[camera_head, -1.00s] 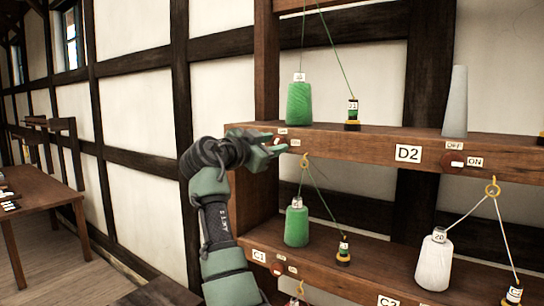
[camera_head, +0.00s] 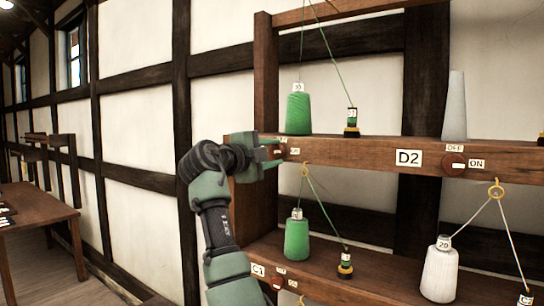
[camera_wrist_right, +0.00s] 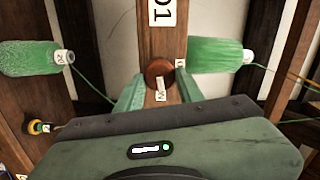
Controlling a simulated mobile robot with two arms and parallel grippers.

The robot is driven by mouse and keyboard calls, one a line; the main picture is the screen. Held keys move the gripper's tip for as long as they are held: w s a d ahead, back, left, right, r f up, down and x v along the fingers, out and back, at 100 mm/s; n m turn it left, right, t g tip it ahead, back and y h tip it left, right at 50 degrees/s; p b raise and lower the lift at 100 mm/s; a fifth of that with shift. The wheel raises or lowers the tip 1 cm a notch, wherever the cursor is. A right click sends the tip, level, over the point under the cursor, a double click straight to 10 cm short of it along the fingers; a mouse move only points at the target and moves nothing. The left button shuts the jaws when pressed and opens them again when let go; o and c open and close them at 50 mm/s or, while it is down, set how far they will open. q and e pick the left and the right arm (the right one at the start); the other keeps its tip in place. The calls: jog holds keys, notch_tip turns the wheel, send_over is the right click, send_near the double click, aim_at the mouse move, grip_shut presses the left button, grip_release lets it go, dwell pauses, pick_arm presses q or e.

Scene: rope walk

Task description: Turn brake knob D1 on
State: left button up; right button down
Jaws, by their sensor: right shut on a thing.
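Brake knob D1 is a round red-brown knob (camera_wrist_right: 157,70) under the D1 label (camera_wrist_right: 161,12) in the right wrist view. In the head view the knob (camera_head: 282,150) shows partly at the left end of the upper shelf beam, behind my fingers. My right gripper (camera_head: 272,152) reaches it from the left. In the right wrist view, the two green fingers of this gripper (camera_wrist_right: 158,92) stand on either side of the knob, shut on it. Small white tags sit by the knob; I cannot clearly read its setting. My left gripper is not in view.
The upper beam (camera_head: 350,151) carries a green cone (camera_head: 299,113) and a grey cone (camera_head: 455,105), with knob D2 (camera_head: 454,163) to the right. Thin green threads run near my arm. The lower shelf (camera_head: 375,280) holds green and white cones. A table (camera_head: 35,208) stands far left.

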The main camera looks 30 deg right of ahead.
jog(key=shift+m, duration=0.9)
jog(key=c, duration=0.9)
grip_release()
jog(key=shift+f, duration=0.1)
jog(key=shift+s+a+b, duration=0.1)
jog(key=shift+a+b, duration=0.2)
jog(key=shift+b, duration=0.1)
jog(key=b+v, duration=0.2)
jog(key=v, duration=0.5)
jog(key=shift+b, duration=0.4)
